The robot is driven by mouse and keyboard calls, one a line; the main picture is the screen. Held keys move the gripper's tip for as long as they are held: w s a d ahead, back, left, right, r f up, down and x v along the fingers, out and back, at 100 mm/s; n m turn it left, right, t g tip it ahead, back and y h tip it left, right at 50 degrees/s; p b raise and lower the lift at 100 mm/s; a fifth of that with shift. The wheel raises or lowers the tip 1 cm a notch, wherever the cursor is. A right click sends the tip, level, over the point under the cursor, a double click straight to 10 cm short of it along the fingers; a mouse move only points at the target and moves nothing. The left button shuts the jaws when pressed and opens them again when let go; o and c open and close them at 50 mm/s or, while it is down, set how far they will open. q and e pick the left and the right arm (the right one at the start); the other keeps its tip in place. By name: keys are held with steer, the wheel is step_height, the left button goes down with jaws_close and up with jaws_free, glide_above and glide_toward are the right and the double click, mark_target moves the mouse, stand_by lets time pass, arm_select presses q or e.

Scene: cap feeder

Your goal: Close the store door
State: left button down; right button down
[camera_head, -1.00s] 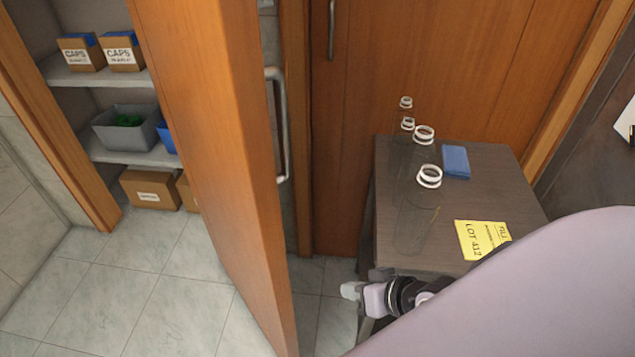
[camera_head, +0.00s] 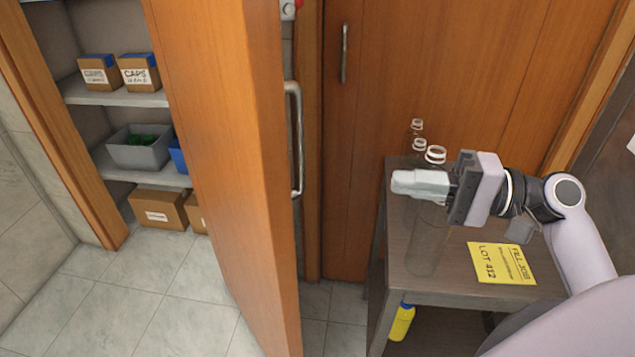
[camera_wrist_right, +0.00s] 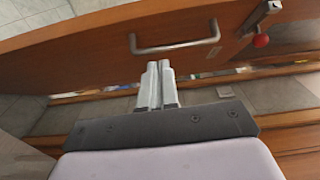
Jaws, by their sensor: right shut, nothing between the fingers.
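The store door (camera_head: 222,170) is a wooden door standing open in the head view, with the shelved store visible to its left. Its metal handle (camera_head: 297,140) is a vertical bar near the door's right edge. The handle also shows in the right wrist view (camera_wrist_right: 175,48), ahead of the fingers and apart from them. My right gripper (camera_head: 396,183) is shut and empty, to the right of the door, above the small table and in front of the bottles. In the right wrist view its fingers (camera_wrist_right: 157,68) lie together, pointing at the door. My left gripper is not in view.
The dark table (camera_head: 510,175) holds clear bottles (camera_head: 427,245) and a yellow note (camera_head: 502,262). A yellow bottle (camera_head: 402,322) is below it. Shelves (camera_head: 120,99) hold cap boxes and a grey bin (camera_head: 140,150). Tiled floor (camera_head: 140,290) left of the door is clear.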

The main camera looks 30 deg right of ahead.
steer(key=s+a+p+x, duration=0.1)
steer(key=s+p+x, duration=0.1)
steer(key=x, duration=1)
steer(key=shift+a+p, duration=0.65)
steer(key=shift+p, duration=0.25)
steer(key=shift+r, duration=0.1)
